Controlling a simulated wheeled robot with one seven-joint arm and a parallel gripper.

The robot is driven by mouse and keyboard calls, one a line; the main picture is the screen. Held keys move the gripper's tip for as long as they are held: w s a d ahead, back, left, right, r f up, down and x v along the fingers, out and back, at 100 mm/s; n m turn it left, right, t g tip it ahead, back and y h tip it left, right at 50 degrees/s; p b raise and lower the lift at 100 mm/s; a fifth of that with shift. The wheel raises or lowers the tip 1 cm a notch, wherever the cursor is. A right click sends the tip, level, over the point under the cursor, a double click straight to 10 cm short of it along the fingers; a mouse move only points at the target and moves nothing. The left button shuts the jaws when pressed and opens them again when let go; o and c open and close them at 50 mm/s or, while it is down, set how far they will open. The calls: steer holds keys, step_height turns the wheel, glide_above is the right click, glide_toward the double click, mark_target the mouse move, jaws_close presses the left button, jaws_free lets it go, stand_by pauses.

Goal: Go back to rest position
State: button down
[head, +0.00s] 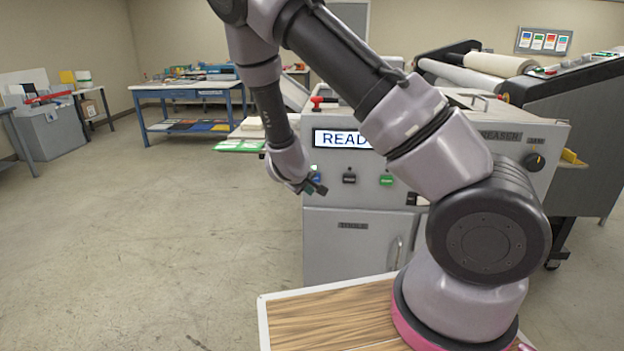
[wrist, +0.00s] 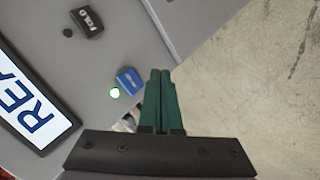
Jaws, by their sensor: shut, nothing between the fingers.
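My gripper (wrist: 160,85) is shut and empty, its two green fingers pressed together in the wrist view. In the head view my gripper (head: 316,188) is in front of the left part of the grey creaser machine (head: 345,245), close to its control panel. The machine's display (head: 335,138) reads "READ", with the rest hidden behind my arm. I cannot tell whether the fingers touch the switch.
A black switch (head: 349,178) and a green switch (head: 386,180) sit on the same panel. A blue-framed workbench (head: 190,88) stands at the back left. A dark laminator with rolls (head: 560,100) stands at the right. The floor (head: 150,240) at the left is clear.

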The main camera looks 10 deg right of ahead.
steer(key=s+r+m+g+y, duration=0.1)
steer(key=s+r+m+y, duration=0.25)
steer(key=r, duration=0.95)
steer(key=s+r+m+y, duration=0.3)
steer(key=s+r+y, duration=0.15)
steer(key=r, duration=0.75)
steer(key=s+d+r+m, duration=0.2)
steer(key=s+r, duration=0.4)
steer(key=s, duration=0.3)
steer(key=s+d+r+m+h, duration=0.1)
steer(key=s+d+r, duration=0.4)
steer(key=s, duration=0.5)
steer(key=shift+r+m+h, duration=0.3)
steer(key=shift+r+m, duration=0.25)
steer(key=shift+s+d, duration=0.1)
